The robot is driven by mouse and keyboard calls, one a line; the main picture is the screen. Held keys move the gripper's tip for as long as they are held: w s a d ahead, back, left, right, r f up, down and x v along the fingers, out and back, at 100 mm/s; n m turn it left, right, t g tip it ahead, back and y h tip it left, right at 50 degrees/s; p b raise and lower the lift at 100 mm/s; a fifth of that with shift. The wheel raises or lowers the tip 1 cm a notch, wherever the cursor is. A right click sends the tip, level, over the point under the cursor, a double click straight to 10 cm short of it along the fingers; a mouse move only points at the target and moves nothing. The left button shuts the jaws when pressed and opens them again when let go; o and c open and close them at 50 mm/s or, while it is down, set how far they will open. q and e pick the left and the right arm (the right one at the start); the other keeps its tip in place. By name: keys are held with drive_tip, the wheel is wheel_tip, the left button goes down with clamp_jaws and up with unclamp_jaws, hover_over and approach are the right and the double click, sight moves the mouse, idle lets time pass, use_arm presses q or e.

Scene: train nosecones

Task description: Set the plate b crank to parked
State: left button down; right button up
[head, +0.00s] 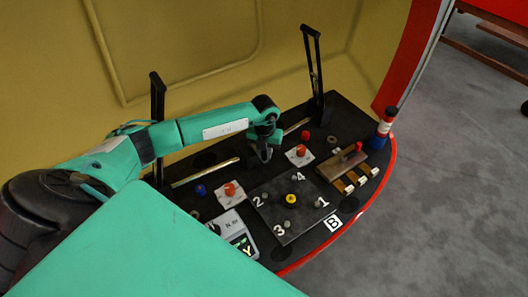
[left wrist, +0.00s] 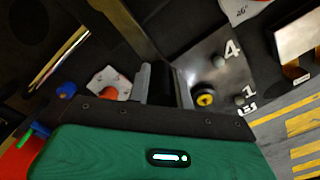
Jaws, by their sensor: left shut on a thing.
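Plate B is a dark square plate (head: 290,205) with a yellow hub (head: 291,199) in its middle and studs numbered 1 to 4. A "B" label (head: 333,223) lies at its front right corner. The plate (left wrist: 215,70) and hub (left wrist: 204,98) also show at the right in the left wrist view. My left gripper (head: 264,152) is above the dark deck, just behind the plate, pointing down. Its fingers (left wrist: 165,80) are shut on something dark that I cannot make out. I cannot clearly pick out a crank arm. My right gripper is out of view.
Red knobs on white cards stand behind (head: 300,153) and left (head: 230,189) of the plate. Black uprights (head: 314,65) rise at the back.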

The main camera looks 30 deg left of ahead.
use_arm(q)
drive_tip(key=shift+w+d+n, duration=0.15)
drive_tip(key=shift+w+n, duration=0.2)
drive_tip(key=shift+n, duration=0.05)
drive_tip(key=w+a+n+b, duration=0.1)
drive_tip(key=w+a+n, duration=0.1)
drive_tip(key=w+n, duration=0.4)
drive_tip(key=w+a+n+b, duration=0.2)
drive_tip(key=w+n, duration=0.5)
drive_tip(key=n, duration=0.5)
drive_tip(key=shift+a, duration=0.85)
drive_tip(key=c, duration=1.4)
unclamp_jaws()
drive_tip(key=shift+o, duration=0.7)
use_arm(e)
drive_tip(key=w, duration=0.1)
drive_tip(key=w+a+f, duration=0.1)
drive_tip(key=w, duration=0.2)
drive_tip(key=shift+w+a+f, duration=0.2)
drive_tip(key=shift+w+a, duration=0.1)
